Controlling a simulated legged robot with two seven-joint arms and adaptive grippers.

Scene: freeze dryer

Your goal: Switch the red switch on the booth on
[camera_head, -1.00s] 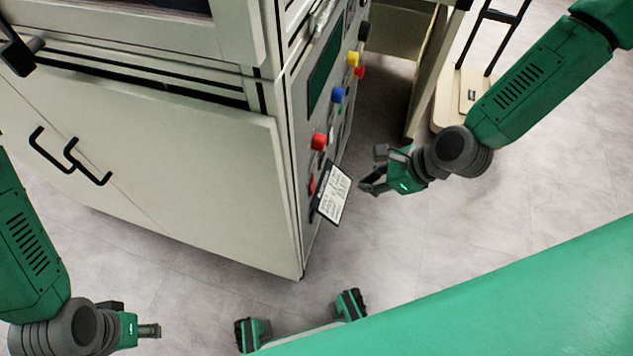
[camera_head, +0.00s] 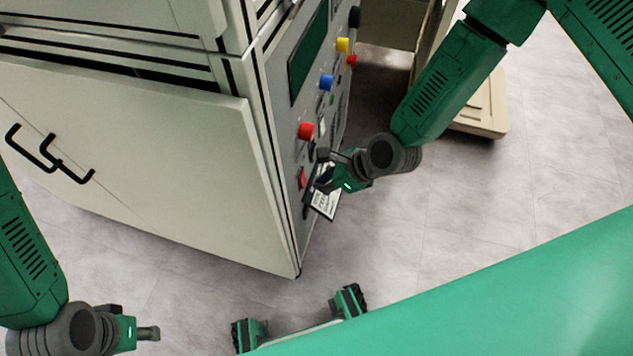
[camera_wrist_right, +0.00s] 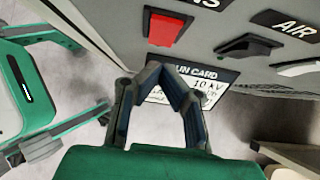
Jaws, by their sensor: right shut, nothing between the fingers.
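The booth is the cream cabinet (camera_head: 150,150) with a grey control panel on its right side. The red switch (camera_head: 302,178), a flat rocker, sits low on that panel; it also shows at the top of the right wrist view (camera_wrist_right: 170,30). My right gripper (camera_head: 322,170) is at the panel, just right of the switch and partly over the card. In the wrist view its shut, empty fingers (camera_wrist_right: 162,72) point toward the panel just below the switch; contact cannot be told. My left gripper (camera_head: 150,333) hangs at the lower left, away from the booth; its jaw state is unclear.
Red (camera_head: 306,130), blue (camera_head: 327,82) and yellow (camera_head: 342,45) knobs stick out above the switch. A white card (camera_head: 324,204) hangs beneath my right gripper. The floor in front is clear.

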